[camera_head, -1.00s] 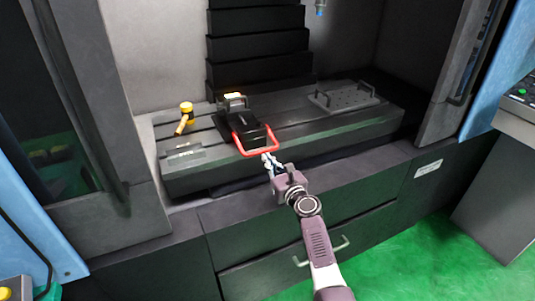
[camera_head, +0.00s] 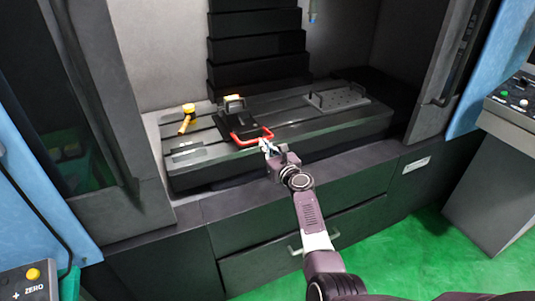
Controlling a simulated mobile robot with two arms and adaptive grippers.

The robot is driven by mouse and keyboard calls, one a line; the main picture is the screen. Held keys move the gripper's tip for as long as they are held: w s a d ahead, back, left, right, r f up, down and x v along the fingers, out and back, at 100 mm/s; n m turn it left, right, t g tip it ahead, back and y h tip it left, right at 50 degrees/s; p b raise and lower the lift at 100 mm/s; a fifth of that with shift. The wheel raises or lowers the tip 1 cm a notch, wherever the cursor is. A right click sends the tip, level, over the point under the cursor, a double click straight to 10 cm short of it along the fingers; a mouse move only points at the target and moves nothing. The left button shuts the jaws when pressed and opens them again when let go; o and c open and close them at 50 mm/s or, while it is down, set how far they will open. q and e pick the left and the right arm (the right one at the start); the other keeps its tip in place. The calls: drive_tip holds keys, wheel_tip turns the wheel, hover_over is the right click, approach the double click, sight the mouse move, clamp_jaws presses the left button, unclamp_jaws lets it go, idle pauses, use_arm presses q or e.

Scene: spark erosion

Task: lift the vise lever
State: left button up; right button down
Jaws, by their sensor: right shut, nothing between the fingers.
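The red vise lever (camera_head: 249,143) is a U-shaped handle at the front of the dark vise (camera_head: 237,122) on the machine table. It lies low, close to the table's front edge. My right gripper (camera_head: 265,145) is at the lever's right front corner, with its fingertips overlapping the red bar in the picture. Its fingers are shut with nothing held between them. Whether they touch the lever cannot be told. My left gripper is not in view.
The slotted machine table (camera_head: 300,132) also bears a yellow-topped part (camera_head: 187,119) at left and a plate with handles (camera_head: 336,98) at right. Cabinet drawers with a handle stand below. Machine walls flank the opening on both sides.

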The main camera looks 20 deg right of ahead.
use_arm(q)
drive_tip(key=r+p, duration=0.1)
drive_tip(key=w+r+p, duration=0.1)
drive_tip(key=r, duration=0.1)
use_arm(e)
drive_tip(key=w+r, duration=0.1)
drive_tip(key=r, duration=0.1)
drive_tip(key=shift+w+a+r, duration=0.1)
drive_tip(key=shift+w+r, duration=0.2)
drive_tip(key=shift+w, duration=0.1)
use_arm(q)
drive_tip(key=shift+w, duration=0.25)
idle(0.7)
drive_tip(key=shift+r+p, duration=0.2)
drive_tip(key=shift+p, duration=0.2)
use_arm(e)
drive_tip(key=shift+r, duration=0.1)
